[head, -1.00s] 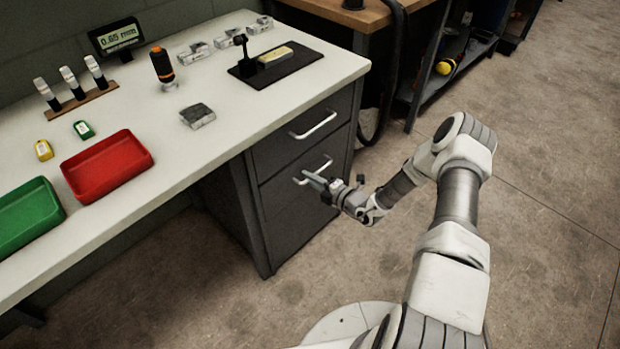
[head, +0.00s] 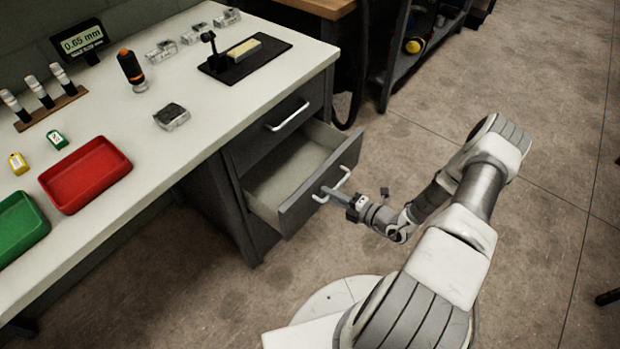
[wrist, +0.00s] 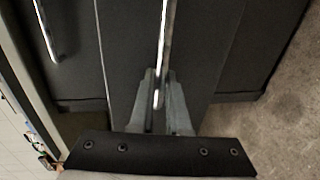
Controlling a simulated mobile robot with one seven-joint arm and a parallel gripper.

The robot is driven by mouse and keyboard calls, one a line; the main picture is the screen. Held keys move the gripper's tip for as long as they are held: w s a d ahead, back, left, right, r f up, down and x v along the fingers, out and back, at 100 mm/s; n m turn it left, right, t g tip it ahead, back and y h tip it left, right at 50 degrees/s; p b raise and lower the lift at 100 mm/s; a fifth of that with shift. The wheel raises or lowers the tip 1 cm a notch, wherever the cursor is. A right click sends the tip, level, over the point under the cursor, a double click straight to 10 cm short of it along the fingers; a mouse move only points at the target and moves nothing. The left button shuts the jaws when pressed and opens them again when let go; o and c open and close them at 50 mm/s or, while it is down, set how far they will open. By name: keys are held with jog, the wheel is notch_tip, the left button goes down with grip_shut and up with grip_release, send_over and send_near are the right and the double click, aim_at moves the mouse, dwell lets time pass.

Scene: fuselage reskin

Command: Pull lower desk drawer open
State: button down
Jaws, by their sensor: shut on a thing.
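The lower desk drawer (head: 297,188) is pulled part way out of the grey cabinet in the head view. The part of its inside that shows is pale and looks empty. Its metal bar handle (head: 342,180) is on the drawer front. My gripper (head: 330,190) is shut on this handle. In the wrist view my gripper's two fingers (wrist: 160,100) lie on either side of the handle bar (wrist: 165,40). The upper drawer (head: 280,125) is shut, and its handle (head: 288,115) is free.
The desk top (head: 215,110) holds a red tray (head: 85,175), a green tray (head: 20,225), an orange-and-black tool (head: 131,68) and a black mat (head: 268,58). A dark shelf (head: 405,60) stands behind. The floor (head: 420,130) beyond the drawer is clear.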

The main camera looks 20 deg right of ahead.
jog(key=f+v, duration=0.3)
jog(key=v, duration=1.1)
jog(key=shift+s+d, duration=0.25)
jog(key=shift+r, duration=0.1)
jog(key=c, duration=1.2)
grip_release()
jog(key=shift+o, duration=0.2)
jog(key=p+v, duration=0.1)
jog(key=v, duration=1.6)
jog(key=shift+s+p, duration=0.2)
jog(key=shift+p, duration=0.2)
jog(key=shift+d, duration=0.1)
